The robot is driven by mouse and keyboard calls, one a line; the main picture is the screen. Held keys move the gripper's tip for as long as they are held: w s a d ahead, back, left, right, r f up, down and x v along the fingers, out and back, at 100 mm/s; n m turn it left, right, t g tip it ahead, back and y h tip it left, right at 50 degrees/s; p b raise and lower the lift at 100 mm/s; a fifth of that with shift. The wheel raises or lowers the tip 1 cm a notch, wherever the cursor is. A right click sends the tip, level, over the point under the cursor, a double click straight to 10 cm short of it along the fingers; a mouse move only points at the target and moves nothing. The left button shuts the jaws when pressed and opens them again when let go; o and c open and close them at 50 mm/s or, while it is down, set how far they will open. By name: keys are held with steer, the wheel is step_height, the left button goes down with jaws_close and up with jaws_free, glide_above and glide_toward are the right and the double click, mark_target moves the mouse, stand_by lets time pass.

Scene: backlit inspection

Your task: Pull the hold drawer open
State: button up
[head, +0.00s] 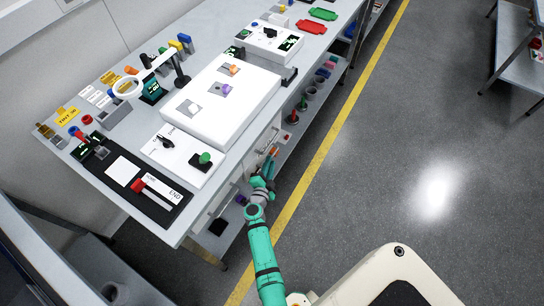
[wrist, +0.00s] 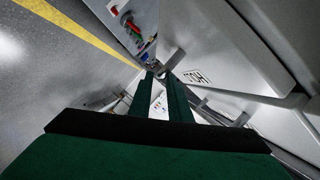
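The hold drawer (wrist: 212,84) is a pale front on the right of the wrist view, with a partly visible upside-down label that seems to read HOLD. A grey bar handle (wrist: 174,58) shows beside the label, close to my fingertips. My gripper (wrist: 160,77) points at this handle, its two dark green fingers apart with a gap between them. I cannot tell whether they touch the handle. In the head view my gripper (head: 268,163) is at the bench's right side, below the top; the drawer front is mostly hidden there by the bench edge and my arm.
The bench (head: 190,222) carries white panels, a ring lamp (head: 130,86) and small parts. A lower shelf (head: 297,140) holds several small items. Another handle (wrist: 222,117) shows at right in the wrist view. The floor right of the yellow line (head: 330,140) is clear.

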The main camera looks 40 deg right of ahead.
steer(key=shift+x, duration=2.5)
jaws_close()
